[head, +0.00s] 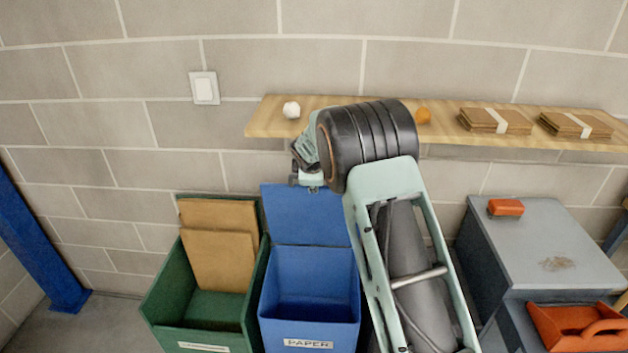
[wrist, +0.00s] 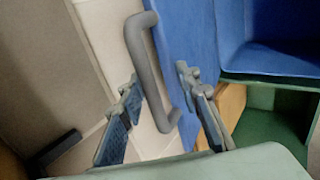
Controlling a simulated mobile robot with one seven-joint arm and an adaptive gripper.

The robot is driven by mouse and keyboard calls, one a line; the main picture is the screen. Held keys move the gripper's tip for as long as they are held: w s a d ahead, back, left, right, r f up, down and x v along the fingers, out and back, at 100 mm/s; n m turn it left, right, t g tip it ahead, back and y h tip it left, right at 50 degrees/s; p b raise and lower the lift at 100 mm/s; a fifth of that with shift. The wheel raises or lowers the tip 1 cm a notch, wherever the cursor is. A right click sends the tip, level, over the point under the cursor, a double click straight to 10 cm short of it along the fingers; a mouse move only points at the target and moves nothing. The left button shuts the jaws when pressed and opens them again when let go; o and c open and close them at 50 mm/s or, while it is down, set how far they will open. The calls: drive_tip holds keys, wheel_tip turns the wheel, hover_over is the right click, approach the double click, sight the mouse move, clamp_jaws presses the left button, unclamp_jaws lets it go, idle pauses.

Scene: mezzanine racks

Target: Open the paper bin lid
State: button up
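The blue paper bin (head: 310,325), marked PAPER, stands on the floor in the head view. Its blue lid (head: 300,220) is raised, standing nearly upright at the back, and the inside of the bin shows. In the wrist view, the lid (wrist: 190,35) carries a grey bar handle (wrist: 148,62). My gripper (head: 311,180) is by the top of the lid, below the shelf. In the wrist view, my gripper (wrist: 157,80) has its fingers apart, one on each side of the handle, with visible gaps. The arm hides the bin's right side.
A green bin (head: 157,300) holding cardboard stands directly left. A wooden shelf (head: 262,122) above bears a white ball (head: 291,109), an orange ball (head: 424,115) and cardboard bundles (head: 495,120). A grey cabinet (head: 540,235) with a red tray (head: 570,330) stands right.

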drive_tip(key=v, duration=1.2)
